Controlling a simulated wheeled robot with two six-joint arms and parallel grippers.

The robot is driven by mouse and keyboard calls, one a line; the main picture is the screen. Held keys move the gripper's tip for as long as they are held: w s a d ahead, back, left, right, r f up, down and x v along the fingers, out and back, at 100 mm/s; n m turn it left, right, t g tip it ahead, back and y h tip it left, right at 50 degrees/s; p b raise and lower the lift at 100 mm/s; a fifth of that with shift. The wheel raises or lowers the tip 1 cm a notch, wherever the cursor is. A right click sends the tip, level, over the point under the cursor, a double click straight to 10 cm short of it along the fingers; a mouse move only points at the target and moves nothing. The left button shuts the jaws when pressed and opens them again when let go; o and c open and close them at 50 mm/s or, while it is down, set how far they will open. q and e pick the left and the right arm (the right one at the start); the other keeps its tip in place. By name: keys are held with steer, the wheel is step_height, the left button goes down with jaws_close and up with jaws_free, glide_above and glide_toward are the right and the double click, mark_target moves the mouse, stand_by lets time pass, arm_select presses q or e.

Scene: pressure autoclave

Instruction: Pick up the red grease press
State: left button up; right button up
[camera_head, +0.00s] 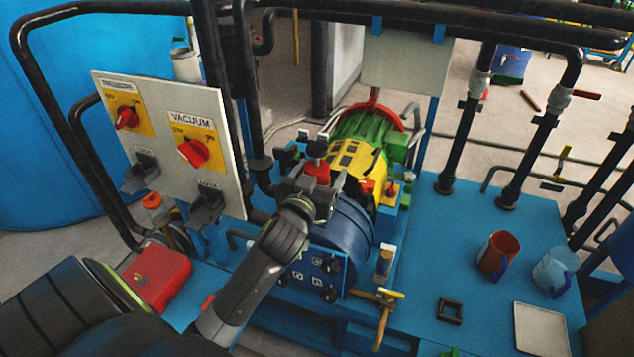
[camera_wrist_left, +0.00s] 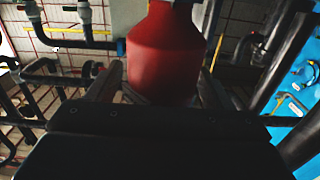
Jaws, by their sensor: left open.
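The red grease press (camera_head: 317,170) has a dark top and stands above the dark blue drum (camera_head: 342,240) in the middle of the head view. In the left wrist view, the red grease press (camera_wrist_left: 167,55) fills the upper middle as a rounded red body with a narrower neck. My left gripper (camera_head: 317,188) is open, with its fingers on either side of the press. Its fingers (camera_wrist_left: 163,88) flank the lower part of the red body in the wrist view. I cannot tell whether they touch it. My right gripper is not in view.
A panel (camera_head: 165,130) with red knobs stands left of my left arm, with black pipes around it. The green and yellow motor (camera_head: 360,150) is just behind the press.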

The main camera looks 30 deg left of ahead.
arm_select(q)
steer(key=shift+c, duration=0.3)
steer(key=c, duration=1.3)
